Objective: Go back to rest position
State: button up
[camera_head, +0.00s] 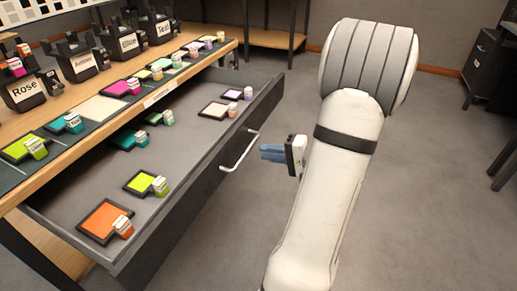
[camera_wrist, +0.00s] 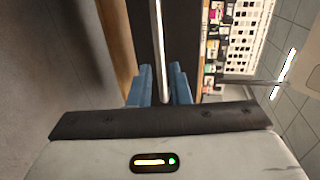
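My gripper (camera_head: 264,152) hangs in front of the open drawer (camera_head: 190,205), to the right of its metal handle (camera_head: 240,152). In the head view, its blue fingertips are close to the handle with a small gap. In the wrist view, the two blue fingers (camera_wrist: 164,82) are spread apart. The handle bar (camera_wrist: 157,45) shows between them, and nothing is clamped. My white arm reaches down the right side of the head view and hides part of the floor.
The drawer holds several coloured swatches, including an orange one (camera_head: 103,220). The wooden desk (camera_head: 12,196) above carries more swatches and black labelled holders, one reading Rose (camera_head: 24,92). A dark cabinet (camera_head: 483,55) stands at the far right. The carpet (camera_head: 430,180) around my arm is clear.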

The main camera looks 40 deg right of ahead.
jog(key=shift+s+d, duration=0.1)
jog(key=shift+s, duration=0.15)
dwell(0.3)
jog(key=s+a+r+n+g+p, duration=0.2)
jog(key=a+r+n+g+p, duration=0.3)
jog(key=a+r+p, duration=0.45)
jog(key=s+a+r+n+g+p, duration=0.2)
jog(key=a+r+g+p, duration=0.55)
jog(key=a, duration=0.35)
jog(key=s+a+r+n+h+p, duration=0.1)
jog(key=r+h+p, duration=0.1)
jog(key=r+p, duration=0.3)
jog(key=s+a+r+n+t+h+p, duration=0.1)
jog(key=s+r+n+h+p, duration=0.1)
jog(key=r+p, duration=0.3)
jog(key=s+a+r+n+h+p, duration=0.1)
jog(key=a+r+n+h+p, duration=0.1)
jog(key=r+p, duration=0.3)
notch_tip(320, 180, up, 4)
jog(key=shift+s+r+h, duration=0.1)
jog(key=shift+s+h, duration=0.3)
jog(key=shift+h, duration=0.5)
jog(key=shift+t, duration=0.25)
